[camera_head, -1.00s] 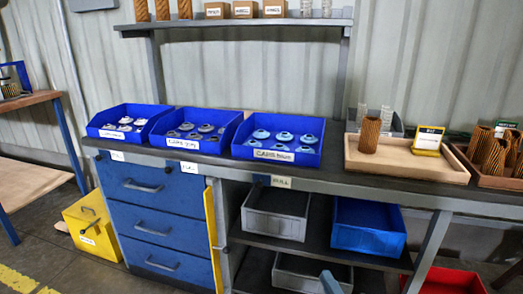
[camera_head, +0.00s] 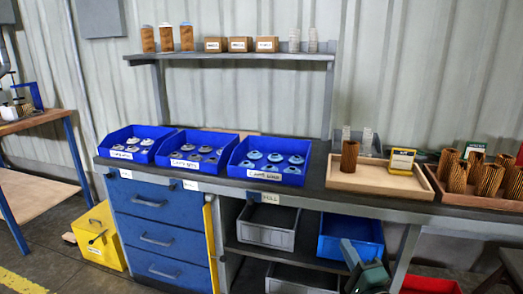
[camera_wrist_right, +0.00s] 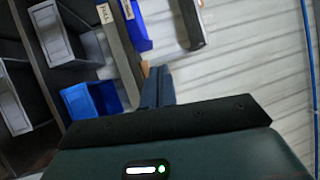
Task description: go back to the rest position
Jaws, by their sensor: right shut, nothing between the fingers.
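My right gripper (camera_head: 352,256) shows at the bottom of the head view, low in front of the bench and its lower shelf. Its teal fingers (camera_wrist_right: 157,88) are shut with nothing between them in the right wrist view, and they are clear of the bench objects. Part of my right arm shows below it. My left gripper is not in view.
The bench carries blue bins of caps (camera_head: 268,158), a wooden tray (camera_head: 375,179) with a brown cartridge (camera_head: 349,156), and a brown tray (camera_head: 455,198) of several cartridges. Grey (camera_head: 268,227) and blue (camera_head: 350,236) bins sit below. A yellow box (camera_head: 98,235) stands left.

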